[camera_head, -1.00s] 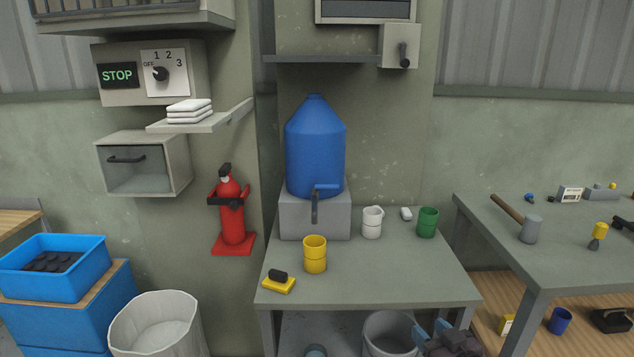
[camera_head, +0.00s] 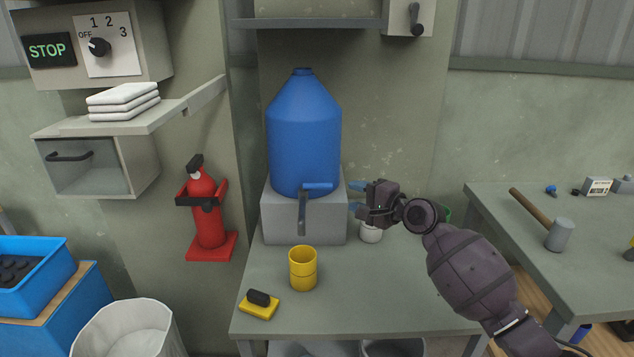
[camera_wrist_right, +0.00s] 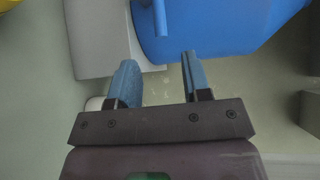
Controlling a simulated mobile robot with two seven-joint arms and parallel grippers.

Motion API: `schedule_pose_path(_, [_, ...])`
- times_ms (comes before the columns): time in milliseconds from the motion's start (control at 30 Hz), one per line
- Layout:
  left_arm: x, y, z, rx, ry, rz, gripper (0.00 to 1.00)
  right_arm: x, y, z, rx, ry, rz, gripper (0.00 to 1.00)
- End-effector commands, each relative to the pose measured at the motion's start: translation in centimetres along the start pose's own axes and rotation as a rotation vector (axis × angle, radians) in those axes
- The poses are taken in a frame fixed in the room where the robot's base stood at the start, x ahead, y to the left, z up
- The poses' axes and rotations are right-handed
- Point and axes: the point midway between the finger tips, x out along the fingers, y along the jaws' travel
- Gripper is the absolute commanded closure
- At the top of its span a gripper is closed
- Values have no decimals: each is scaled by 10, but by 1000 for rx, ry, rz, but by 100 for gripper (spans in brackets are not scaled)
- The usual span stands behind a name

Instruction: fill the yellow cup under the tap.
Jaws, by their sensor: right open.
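The yellow cup (camera_head: 302,268) stands upright on the grey table (camera_head: 380,300), in front of the tap and a little left of it. The tap (camera_head: 303,213) sticks out low on the blue water container (camera_head: 305,135), which rests on a grey block (camera_head: 272,222). My right gripper (camera_head: 354,197) is open, with nothing between its blue fingers, to the right of the tap and above the white cup (camera_head: 371,234). In the right wrist view the open fingers (camera_wrist_right: 160,82) point toward the blue container (camera_wrist_right: 225,25) and block. My left gripper is not in view.
The white cup is partly hidden by my gripper, and the green cup (camera_head: 447,214) almost wholly by my arm. The table front is mostly clear.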

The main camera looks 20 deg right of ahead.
Motion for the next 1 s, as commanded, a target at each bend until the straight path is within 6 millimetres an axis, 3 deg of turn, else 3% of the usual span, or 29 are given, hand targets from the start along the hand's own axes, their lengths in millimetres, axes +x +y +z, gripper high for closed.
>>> schedule_pose_path(267, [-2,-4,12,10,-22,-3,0,17,1,0,33,-1,0,56])
schedule_pose_path(700, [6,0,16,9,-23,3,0,87,2,1,28,0,2,56])
schedule_pose_path(1000, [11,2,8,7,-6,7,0,107,0,0,27,1,0,56])
